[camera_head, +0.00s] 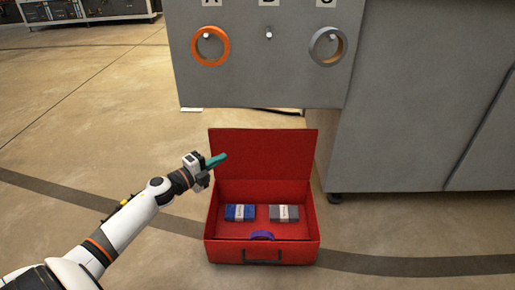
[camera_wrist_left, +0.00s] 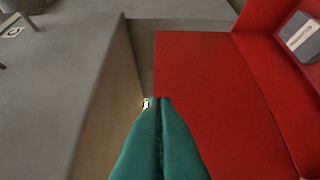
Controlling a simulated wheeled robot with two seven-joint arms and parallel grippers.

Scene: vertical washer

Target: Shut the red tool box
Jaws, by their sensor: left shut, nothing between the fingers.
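The red tool box (camera_head: 262,252) stands on the floor with its lid (camera_head: 275,153) raised upright at the back. Inside lie a blue block (camera_head: 240,212), a grey block (camera_head: 284,213) and a purple item (camera_head: 262,235) near the front wall. My left gripper (camera_head: 218,160) is at the lid's upper left side, its teal fingers shut with nothing between them. In the left wrist view the shut fingertips (camera_wrist_left: 162,100) overlap the left edge of the red lid (camera_wrist_left: 205,100); I cannot tell whether they touch it. My right gripper is not in view.
A grey cabinet (camera_head: 420,95) stands behind and to the right of the box. A grey panel (camera_head: 268,75) with an orange ring (camera_head: 210,47) and a grey ring (camera_head: 327,46) on pegs is above the lid. The floor at the left is clear.

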